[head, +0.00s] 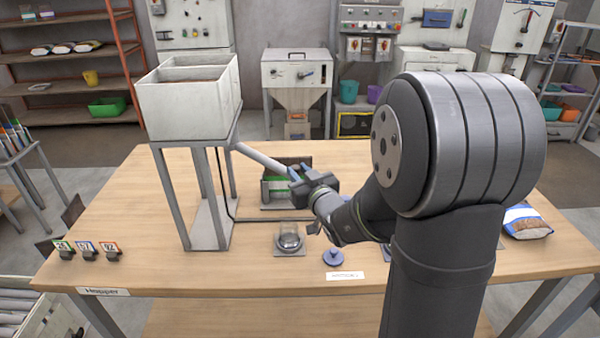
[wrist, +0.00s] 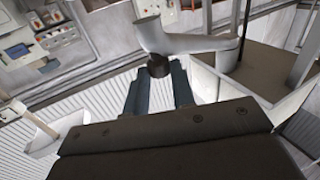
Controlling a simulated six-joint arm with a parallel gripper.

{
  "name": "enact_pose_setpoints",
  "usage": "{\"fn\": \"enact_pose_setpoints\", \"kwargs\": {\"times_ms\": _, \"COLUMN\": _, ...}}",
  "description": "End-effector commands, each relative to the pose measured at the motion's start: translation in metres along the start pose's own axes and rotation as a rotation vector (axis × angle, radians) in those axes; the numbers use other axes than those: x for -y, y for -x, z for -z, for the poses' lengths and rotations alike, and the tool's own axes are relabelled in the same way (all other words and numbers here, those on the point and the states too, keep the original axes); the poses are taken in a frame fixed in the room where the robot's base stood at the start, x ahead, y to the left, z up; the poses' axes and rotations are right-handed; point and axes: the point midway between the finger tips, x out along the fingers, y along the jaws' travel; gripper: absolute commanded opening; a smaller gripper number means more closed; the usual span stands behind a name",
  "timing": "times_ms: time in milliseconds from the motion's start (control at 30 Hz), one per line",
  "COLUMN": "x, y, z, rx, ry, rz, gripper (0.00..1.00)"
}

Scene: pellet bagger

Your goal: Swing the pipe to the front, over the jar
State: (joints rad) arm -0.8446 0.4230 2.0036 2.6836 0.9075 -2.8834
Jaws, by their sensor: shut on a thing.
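The grey pipe (head: 262,158) slopes down to the right from the hopper (head: 190,105), toward the table's middle. It also shows at the top of the wrist view (wrist: 185,42). My gripper (head: 298,180) is at the pipe's outer end. In the wrist view, its two fingers (wrist: 160,82) are closed on a short dark knob (wrist: 158,66) at that end. The clear jar (head: 289,238) stands upright on a small square plate near the table's front, in front of the pipe's end and not under it. The pipe's mouth is hidden by my gripper in the head view.
A blue knobbed lid (head: 333,257) lies right of the jar. Numbered tags (head: 87,250) stand at the front left. A filled bag (head: 525,221) lies at the right.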

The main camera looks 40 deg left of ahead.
Motion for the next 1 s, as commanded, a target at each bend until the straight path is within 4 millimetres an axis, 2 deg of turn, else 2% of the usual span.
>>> {"fn": "enact_pose_setpoints", "kwargs": {"times_ms": 100, "x": 0.0, "y": 0.0, "z": 0.001, "rx": -0.003, "ry": 0.001, "rz": 0.0, "gripper": 0.0}}
{"fn": "enact_pose_setpoints", "kwargs": {"times_ms": 133, "x": 0.0, "y": 0.0, "z": 0.001, "rx": -0.003, "ry": 0.001, "rz": 0.0, "gripper": 0.29}}
{"fn": "enact_pose_setpoints", "kwargs": {"times_ms": 200, "x": 0.0, "y": 0.0, "z": 0.001, "rx": -0.003, "ry": 0.001, "rz": 0.0, "gripper": 0.43}}
{"fn": "enact_pose_setpoints", "kwargs": {"times_ms": 233, "x": 0.0, "y": 0.0, "z": 0.001, "rx": -0.003, "ry": 0.001, "rz": 0.001, "gripper": 0.45}}
{"fn": "enact_pose_setpoints", "kwargs": {"times_ms": 500, "x": 0.0, "y": 0.0, "z": 0.001, "rx": -0.002, "ry": 0.001, "rz": 0.001, "gripper": 0.45}}
{"fn": "enact_pose_setpoints", "kwargs": {"times_ms": 633, "x": 0.0, "y": 0.009, "z": 0.001, "rx": -0.002, "ry": 0.001, "rz": 0.001, "gripper": 0.45}}
{"fn": "enact_pose_setpoints", "kwargs": {"times_ms": 767, "x": -0.001, "y": 0.032, "z": 0.001, "rx": -0.001, "ry": 0.001, "rz": -0.001, "gripper": 0.45}}
{"fn": "enact_pose_setpoints", "kwargs": {"times_ms": 1000, "x": -0.001, "y": 0.091, "z": 0.001, "rx": -0.002, "ry": 0.0, "rz": -0.003, "gripper": 0.45}}
